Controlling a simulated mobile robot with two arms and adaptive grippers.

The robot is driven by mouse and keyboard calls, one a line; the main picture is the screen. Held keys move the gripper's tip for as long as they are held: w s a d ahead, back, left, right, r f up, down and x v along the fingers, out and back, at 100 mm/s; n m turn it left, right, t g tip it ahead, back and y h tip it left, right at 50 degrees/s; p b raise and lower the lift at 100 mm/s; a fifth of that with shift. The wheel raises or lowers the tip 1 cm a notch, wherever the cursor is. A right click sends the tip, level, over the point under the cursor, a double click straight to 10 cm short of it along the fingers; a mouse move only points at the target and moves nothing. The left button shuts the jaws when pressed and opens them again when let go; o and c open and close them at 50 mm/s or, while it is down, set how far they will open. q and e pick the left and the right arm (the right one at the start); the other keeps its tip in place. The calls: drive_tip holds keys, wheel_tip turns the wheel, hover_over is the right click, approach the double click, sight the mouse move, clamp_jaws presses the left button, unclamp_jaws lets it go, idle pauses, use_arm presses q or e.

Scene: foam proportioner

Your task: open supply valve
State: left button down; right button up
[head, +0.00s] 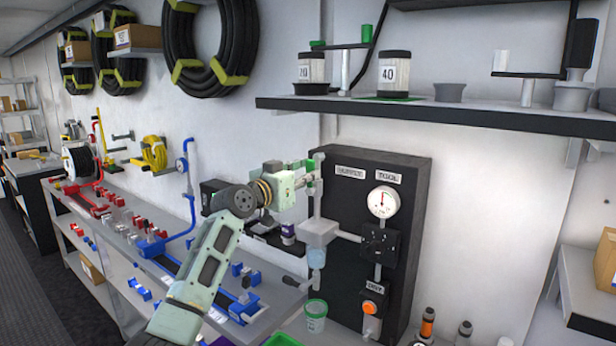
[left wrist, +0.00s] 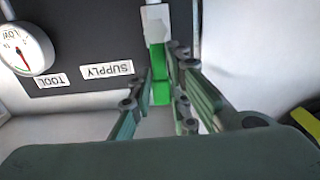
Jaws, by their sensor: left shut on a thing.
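The supply valve (head: 318,162) is at the upper left edge of the black panel (head: 345,205), by the SUPPLY label. Its green handle (left wrist: 161,78) shows in the left wrist view, below a light grey valve body (left wrist: 156,22). My left gripper (head: 308,174) reaches the valve from the left. In the left wrist view my left gripper (left wrist: 164,92) has its fingers on both sides of the green handle, shut on it. The fingers hide part of the handle. My right gripper is not in view.
A gauge (head: 384,201) and a black valve block (head: 381,241) are on the panel, with an orange knob (head: 370,307) below. A shelf (head: 430,112) with jars overhangs the panel. A green-rimmed cup (head: 316,315) stands on the bench, left of the panel.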

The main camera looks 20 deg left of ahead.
use_arm(q)
drive_tip(key=shift+a+r, duration=0.25)
drive_tip(key=shift+r, duration=0.15)
drive_tip(key=c, duration=2)
unclamp_jaws()
drive_tip(key=shift+c, duration=0.2)
drive_tip(key=o, duration=0.4)
drive_tip(key=shift+w+f, duration=0.1)
drive_tip(key=shift+f, duration=0.1)
drive_tip(key=shift+c, duration=0.2)
drive_tip(key=shift+o, duration=0.2)
drive_tip(key=shift+f, duration=0.1)
drive_tip(key=v, duration=1.2)
